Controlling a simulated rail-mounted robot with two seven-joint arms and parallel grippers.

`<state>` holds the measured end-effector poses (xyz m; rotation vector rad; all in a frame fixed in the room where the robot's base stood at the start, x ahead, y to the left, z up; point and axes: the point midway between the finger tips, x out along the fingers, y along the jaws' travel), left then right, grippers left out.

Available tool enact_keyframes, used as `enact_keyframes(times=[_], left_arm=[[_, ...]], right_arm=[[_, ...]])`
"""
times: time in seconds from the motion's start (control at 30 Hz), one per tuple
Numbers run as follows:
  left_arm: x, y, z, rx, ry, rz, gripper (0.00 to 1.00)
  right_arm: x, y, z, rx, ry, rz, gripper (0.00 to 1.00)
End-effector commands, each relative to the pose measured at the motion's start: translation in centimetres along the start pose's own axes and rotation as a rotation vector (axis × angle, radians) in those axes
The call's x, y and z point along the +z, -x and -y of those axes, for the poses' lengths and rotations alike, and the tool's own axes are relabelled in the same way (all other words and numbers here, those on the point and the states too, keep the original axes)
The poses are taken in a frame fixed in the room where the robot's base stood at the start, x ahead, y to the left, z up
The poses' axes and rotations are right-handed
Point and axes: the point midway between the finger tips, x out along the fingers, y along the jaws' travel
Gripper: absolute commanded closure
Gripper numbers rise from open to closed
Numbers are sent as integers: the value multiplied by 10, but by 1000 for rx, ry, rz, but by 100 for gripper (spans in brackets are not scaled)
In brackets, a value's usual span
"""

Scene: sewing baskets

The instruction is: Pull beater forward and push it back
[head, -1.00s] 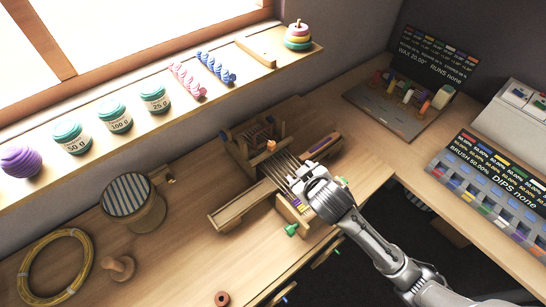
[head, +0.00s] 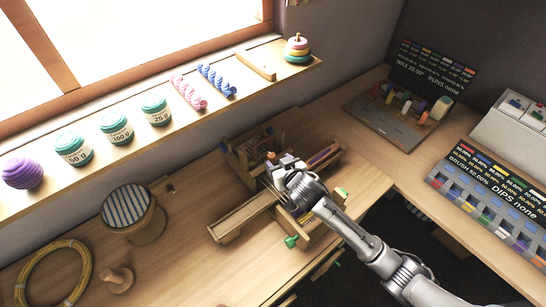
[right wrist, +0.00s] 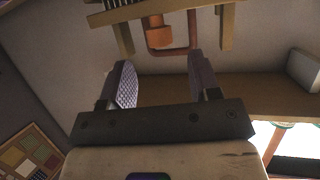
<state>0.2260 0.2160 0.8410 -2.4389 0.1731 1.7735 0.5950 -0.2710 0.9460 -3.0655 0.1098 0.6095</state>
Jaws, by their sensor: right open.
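The small wooden loom (head: 232,228) stands on the bench in the middle of the head view. Its beater region is at the back, where a small orange-brown knob (head: 271,155) shows just beyond my right gripper (head: 280,167). In the right wrist view the orange-brown knob (right wrist: 158,36) hangs from a wooden bar (right wrist: 185,9), which looks like the beater. My right gripper (right wrist: 160,70) is open there, its two fingers apart, with the knob just ahead of the gap between them. I cannot tell any contact. My gripper hides much of the loom's warp in the head view. My left gripper is out of view.
A striped round stool-like piece (head: 128,203) and a yellow coil (head: 55,275) are on the bench at left. Jars (head: 115,127) and twisted skeins line the sill (head: 215,103). Colour racks (head: 490,190) stand at right. A green knob (head: 291,241) is at the loom's front.

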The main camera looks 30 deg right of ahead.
Motion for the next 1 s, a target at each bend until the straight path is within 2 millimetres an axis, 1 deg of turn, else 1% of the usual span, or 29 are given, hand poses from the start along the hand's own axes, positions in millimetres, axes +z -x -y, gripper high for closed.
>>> enact_keyframes(times=[0.03,0.1,0.3,0.5,0.83,1.0], left_arm=[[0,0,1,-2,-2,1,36],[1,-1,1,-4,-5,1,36],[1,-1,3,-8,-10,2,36],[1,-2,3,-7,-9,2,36],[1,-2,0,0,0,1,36],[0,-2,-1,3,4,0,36]], right_arm=[[0,-9,0,0,0,1,43],[0,-19,0,1,0,1,43],[0,-39,0,0,0,1,43],[0,-47,0,0,0,1,43],[0,-48,0,0,0,0,43],[0,-48,0,0,0,0,60]])
